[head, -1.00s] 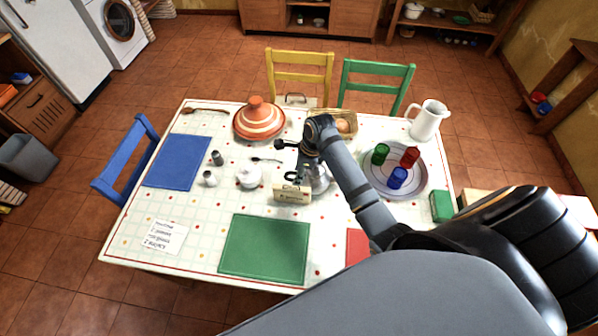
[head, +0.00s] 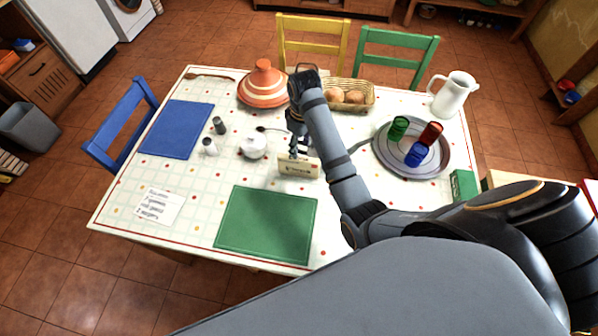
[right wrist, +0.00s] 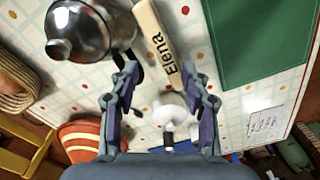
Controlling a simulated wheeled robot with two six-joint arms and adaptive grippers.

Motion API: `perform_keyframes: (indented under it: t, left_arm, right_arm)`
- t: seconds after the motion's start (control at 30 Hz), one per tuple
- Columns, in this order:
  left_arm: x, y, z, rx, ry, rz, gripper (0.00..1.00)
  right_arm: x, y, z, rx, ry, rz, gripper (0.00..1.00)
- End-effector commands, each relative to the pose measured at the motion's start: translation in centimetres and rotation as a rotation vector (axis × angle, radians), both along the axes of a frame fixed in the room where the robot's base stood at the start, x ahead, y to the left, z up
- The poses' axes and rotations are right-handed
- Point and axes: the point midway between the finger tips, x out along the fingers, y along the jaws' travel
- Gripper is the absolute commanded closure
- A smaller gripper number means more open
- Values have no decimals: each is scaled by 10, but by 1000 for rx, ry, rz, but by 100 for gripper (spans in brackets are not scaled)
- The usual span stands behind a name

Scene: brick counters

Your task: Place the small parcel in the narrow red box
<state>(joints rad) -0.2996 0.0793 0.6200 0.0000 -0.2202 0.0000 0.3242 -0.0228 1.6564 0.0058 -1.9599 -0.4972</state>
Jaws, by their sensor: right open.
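My right gripper (head: 298,150) reaches over the table and points down, close above a cream block with dark writing (head: 299,167). In the right wrist view its fingers (right wrist: 162,72) are apart with nothing held; the block (right wrist: 158,38) there reads "Elena" and lies just beyond the fingertips. I cannot tell whether this block is the small parcel. A small green box (head: 463,187) stands at the table's right edge. A bit of red (head: 590,190) shows at the far right; I cannot tell whether it is the narrow red box. My left gripper is not in view.
A shiny metal pot (right wrist: 90,30) stands beside the block. A white sugar bowl (head: 253,146), striped tagine (head: 263,88), bread basket (head: 350,95), round tray (head: 385,160) with coloured glasses and white jug (head: 454,95) stand around. The green mat (head: 266,225) is bare.

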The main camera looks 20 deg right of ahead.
Motion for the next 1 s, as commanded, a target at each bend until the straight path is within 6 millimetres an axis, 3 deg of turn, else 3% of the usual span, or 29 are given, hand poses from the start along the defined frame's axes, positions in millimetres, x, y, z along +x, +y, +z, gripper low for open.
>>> perform_keyframes:
  t: [0.1, 0.27, 0.47, 0.63, 1.0]
  left_arm:
    - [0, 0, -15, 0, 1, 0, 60]
    - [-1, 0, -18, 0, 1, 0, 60]
    - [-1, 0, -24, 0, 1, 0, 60]
    - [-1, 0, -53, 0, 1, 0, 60]
    - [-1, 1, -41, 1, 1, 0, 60]
  right_arm:
    - [1, 3, -7, -20, 6, 281, 53]
    - [1, 3, -5, -31, 13, 456, 53]
    - [1, 3, -11, -32, 15, 473, 53]
    - [0, 3, -40, -32, 15, 471, 53]
    - [-2, 5, -70, -31, 17, 470, 53]
